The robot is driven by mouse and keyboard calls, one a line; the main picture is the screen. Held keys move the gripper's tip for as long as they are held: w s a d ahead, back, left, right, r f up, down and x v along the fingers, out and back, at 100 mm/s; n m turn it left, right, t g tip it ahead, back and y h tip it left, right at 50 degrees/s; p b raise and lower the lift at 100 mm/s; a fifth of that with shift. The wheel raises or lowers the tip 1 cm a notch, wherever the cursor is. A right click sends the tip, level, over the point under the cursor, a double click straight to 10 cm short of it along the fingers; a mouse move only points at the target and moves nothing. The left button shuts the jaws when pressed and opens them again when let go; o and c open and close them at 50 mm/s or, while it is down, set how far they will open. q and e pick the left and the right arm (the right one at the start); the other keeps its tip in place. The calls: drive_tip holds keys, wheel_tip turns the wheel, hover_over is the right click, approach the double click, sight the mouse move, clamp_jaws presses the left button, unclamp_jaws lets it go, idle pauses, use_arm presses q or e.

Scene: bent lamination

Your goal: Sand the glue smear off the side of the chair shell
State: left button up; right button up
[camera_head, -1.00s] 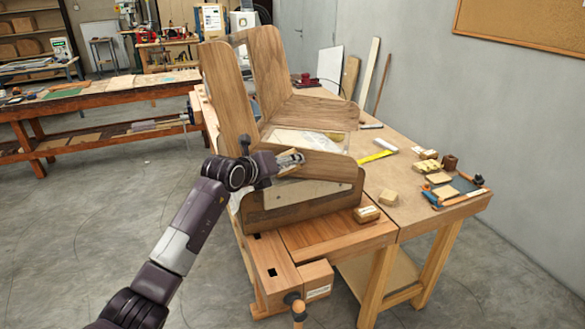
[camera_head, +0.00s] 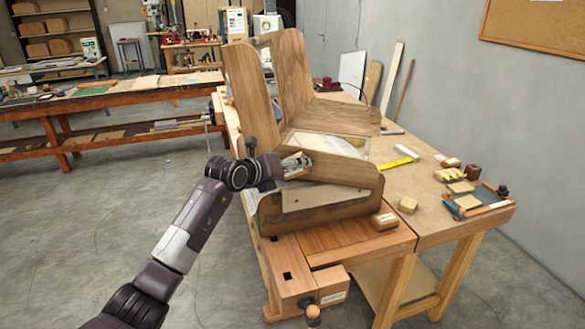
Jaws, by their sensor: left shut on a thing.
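The chair shell (camera_head: 334,167) is a bent wooden shell with a tall back, resting on a dark-edged form (camera_head: 345,206) on the workbench. My left gripper (camera_head: 299,161) is at the near side of the shell, shut on a small tan block (camera_head: 293,157). The fingers cover much of the block, and I cannot tell whether it touches the shell. The glue smear cannot be made out; the gripper and block cover part of the shell's side. My right gripper is not in view.
The workbench (camera_head: 425,215) carries small blocks (camera_head: 407,204) and a tool tray (camera_head: 482,199) at its right. A wooden vise (camera_head: 318,290) juts from its near end. Another bench (camera_head: 130,108) stands at the back left, with open floor between.

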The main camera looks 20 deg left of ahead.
use_arm(q)
drive_tip(key=s+p, duration=0.1)
drive_tip(key=s, duration=0.3)
drive_tip(key=shift+s+r+p, duration=0.15)
drive_tip(key=shift+s+p, duration=0.1)
drive_tip(key=shift+p, duration=0.05)
drive_tip(key=shift+s, duration=0.5)
drive_tip(key=s+p, duration=0.1)
drive_tip(key=s, duration=0.2)
idle(0.3)
